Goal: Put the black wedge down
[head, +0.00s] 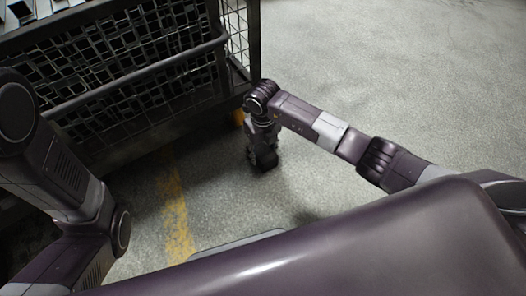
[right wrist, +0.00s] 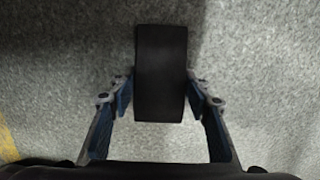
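The black wedge (right wrist: 161,100) stands out as a dark block in the middle of the right wrist view, between the two fingers of my right gripper (right wrist: 161,80). The fingertips meet its left and right sides, so the gripper looks shut on it. In the head view my right gripper (head: 262,158) points down over the grey floor, with the wedge a dark shape at its lower end, hard to tell apart from the fingers. I cannot tell whether the wedge touches the floor. My left arm shows at the left, but its gripper is out of view.
A black wire-mesh crate (head: 140,72) with metal pieces at its top stands at the upper left, left of my right gripper. A worn yellow line (head: 174,205) runs along the concrete floor (head: 370,70). The floor to the right of the crate is clear.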

